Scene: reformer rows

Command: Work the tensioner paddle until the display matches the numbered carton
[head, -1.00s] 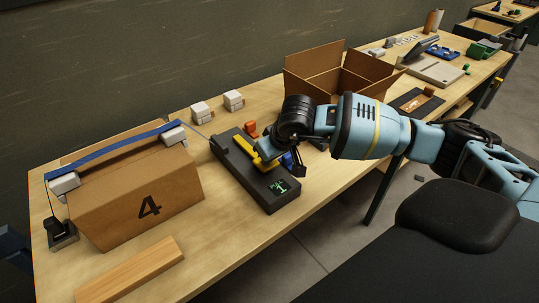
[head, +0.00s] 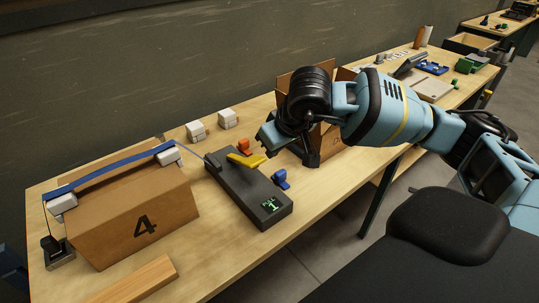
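The tensioner (head: 240,190) is a long dark box on the bench with a yellow paddle (head: 246,160) on top, lying across the box. Its small green display (head: 270,204) seems to read 1. The numbered carton (head: 135,220), marked with a black 4, stands to its left with a blue strap (head: 112,170) over it. My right gripper (head: 289,150) is above and to the right of the paddle, apart from it, with its fingers spread and nothing visible between them. My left gripper is out of view.
An open carton (head: 330,135) is partly hidden behind my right arm. A wooden bar (head: 135,281) lies at the front.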

